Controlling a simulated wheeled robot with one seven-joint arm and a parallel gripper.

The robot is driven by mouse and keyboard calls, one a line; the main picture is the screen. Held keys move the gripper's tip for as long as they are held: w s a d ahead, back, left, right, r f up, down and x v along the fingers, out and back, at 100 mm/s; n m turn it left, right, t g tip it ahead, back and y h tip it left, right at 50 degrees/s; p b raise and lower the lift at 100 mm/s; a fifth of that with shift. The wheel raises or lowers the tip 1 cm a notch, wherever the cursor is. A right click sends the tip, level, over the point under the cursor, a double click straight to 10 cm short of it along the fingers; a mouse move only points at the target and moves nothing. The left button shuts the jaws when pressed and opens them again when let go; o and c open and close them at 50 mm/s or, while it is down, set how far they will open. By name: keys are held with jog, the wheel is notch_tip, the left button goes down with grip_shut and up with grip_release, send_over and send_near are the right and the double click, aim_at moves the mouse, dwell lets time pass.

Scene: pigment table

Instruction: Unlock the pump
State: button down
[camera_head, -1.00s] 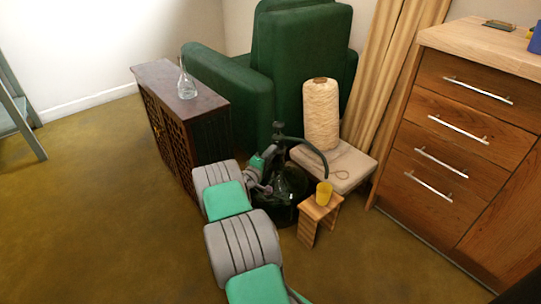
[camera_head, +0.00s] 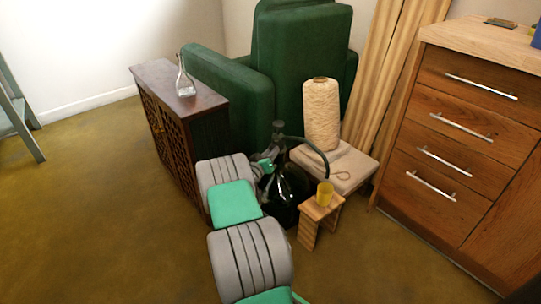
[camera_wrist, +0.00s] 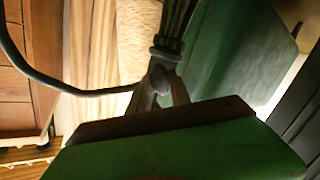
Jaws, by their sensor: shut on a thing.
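The pump (camera_head: 279,130) is a dark upright piece on top of a dark, glossy, round jug (camera_head: 290,192). A dark hose runs from the pump to the right and curves down to a yellow cup (camera_head: 325,194). My gripper (camera_head: 270,165) is at the pump's neck, on its left side, largely hidden behind my arm and against the dark jug. In the wrist view my gripper (camera_wrist: 163,85) is shut on a grey part of the pump (camera_wrist: 170,48), just below where the hose leaves to the left. The exact contact is hard to see.
The cup stands on a small wooden stool (camera_head: 310,226). A cone of cream yarn (camera_head: 320,115) stands on a pale block behind. A green armchair (camera_head: 305,60) is behind, a dark cabinet (camera_head: 150,85) with a glass flask (camera_head: 185,80) at left, drawers (camera_head: 465,120) at right.

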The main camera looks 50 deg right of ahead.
jog(key=m, duration=0.5)
jog(key=shift+t, duration=0.4)
dwell(0.3)
jog(key=c, duration=1.2)
grip_release()
jog(key=p+v, duration=0.2)
jog(key=v, duration=0.5)
jog(key=shift+s+a+r+p, duration=0.15)
jog(key=shift+s+a+p, duration=0.05)
jog(key=shift+a+p, duration=0.15)
